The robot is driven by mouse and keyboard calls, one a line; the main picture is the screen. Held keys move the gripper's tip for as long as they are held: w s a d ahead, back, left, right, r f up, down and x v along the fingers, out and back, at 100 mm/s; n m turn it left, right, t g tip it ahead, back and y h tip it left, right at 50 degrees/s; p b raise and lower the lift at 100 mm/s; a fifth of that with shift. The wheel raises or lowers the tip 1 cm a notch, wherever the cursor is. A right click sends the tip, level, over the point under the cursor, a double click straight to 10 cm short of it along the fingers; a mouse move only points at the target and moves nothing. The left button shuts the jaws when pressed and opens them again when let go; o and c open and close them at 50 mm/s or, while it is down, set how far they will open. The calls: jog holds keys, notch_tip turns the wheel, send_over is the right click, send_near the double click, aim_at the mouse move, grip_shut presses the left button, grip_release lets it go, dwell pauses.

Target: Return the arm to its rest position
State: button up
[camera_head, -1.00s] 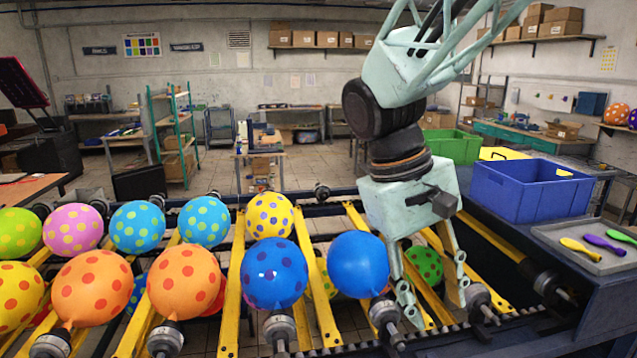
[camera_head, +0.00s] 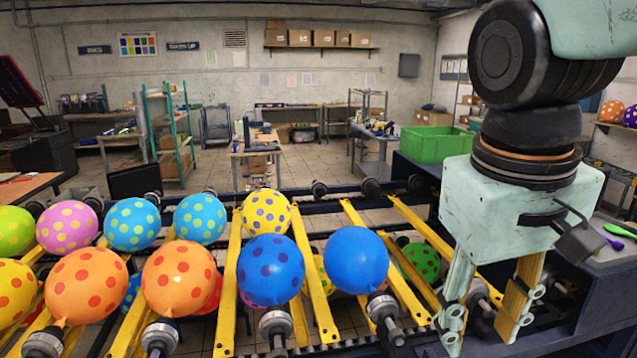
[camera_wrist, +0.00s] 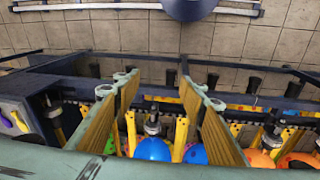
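My gripper (camera_head: 481,333) hangs with its fingers pointing down at the right of the head view, over the right end of the balloon rack. Its two fingers stand apart with nothing between them, so it is open and empty. In the wrist view the two fingers (camera_wrist: 160,110) with tan inner pads are spread wide. The plain blue balloon (camera_head: 356,260) is on the rack left of my gripper. A blue spotted balloon (camera_head: 270,269) is beside it. A green spotted balloon (camera_head: 422,263) sits lower, between the rack and my gripper.
Several spotted balloons, among them an orange one (camera_head: 180,278), fill the rack's left side. Yellow rails (camera_head: 228,290) and metal spindles (camera_head: 277,326) line the rack. A green crate (camera_head: 437,144) stands behind my arm. A purple deflated balloon (camera_head: 619,230) lies at the far right.

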jog(key=s+f+m+t+y+b, duration=0.1)
jog(key=s+t, duration=0.1)
jog(key=s, duration=0.6)
jog(key=shift+s+t+b, duration=0.25)
jog(key=shift+t+b, duration=0.05)
dwell(1.3)
